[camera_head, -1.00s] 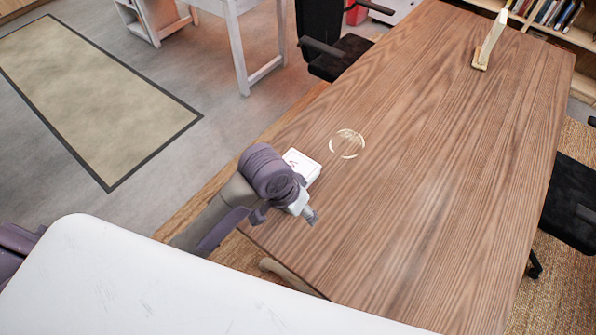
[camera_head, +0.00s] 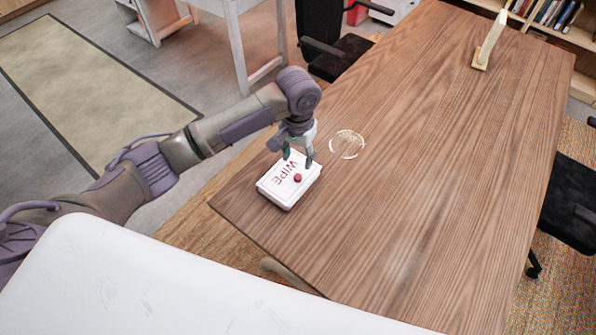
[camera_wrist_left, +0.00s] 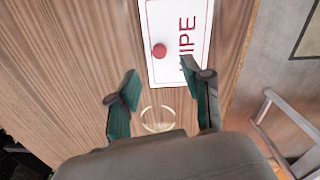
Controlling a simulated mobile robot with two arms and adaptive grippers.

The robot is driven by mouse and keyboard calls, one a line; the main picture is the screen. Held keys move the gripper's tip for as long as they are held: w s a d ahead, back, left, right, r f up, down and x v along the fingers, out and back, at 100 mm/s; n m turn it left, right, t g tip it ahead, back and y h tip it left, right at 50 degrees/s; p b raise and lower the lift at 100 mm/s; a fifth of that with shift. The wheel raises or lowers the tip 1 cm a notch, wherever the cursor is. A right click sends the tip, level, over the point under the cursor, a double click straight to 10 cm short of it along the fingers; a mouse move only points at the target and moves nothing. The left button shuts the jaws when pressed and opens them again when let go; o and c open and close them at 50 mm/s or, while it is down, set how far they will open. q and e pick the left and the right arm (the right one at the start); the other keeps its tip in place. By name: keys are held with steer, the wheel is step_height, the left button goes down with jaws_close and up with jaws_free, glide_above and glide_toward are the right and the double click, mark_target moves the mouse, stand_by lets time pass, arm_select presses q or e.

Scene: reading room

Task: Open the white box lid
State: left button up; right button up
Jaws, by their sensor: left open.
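The white box (camera_head: 284,190) lies on the wooden table near its left edge, with red "WIPE" lettering on its lid. A round red knob (camera_head: 297,178) sits on the lid. The lid looks closed. My left gripper (camera_head: 298,163) is open above the far end of the box, fingers pointing down. In the left wrist view, the gripper (camera_wrist_left: 160,92) has its green-padded fingers spread and empty. The box (camera_wrist_left: 175,60) and the red knob (camera_wrist_left: 159,50) lie beyond the fingertips there. My right gripper is not in view.
A clear round glass-like item with a pale rim (camera_head: 347,145) stands on the table (camera_head: 420,150) just right of the gripper. A pale wooden stand (camera_head: 486,45) is at the far end. Black chairs (camera_head: 340,55) flank the table. The table's middle is clear.

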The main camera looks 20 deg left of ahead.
mark_target(298, 176)
arm_select(q)
step_height(298, 176, down, 8)
steer(key=shift+r, duration=0.1)
steer(key=shift+c, duration=0.4)
jaws_close()
steer(key=shift+d, duration=0.1)
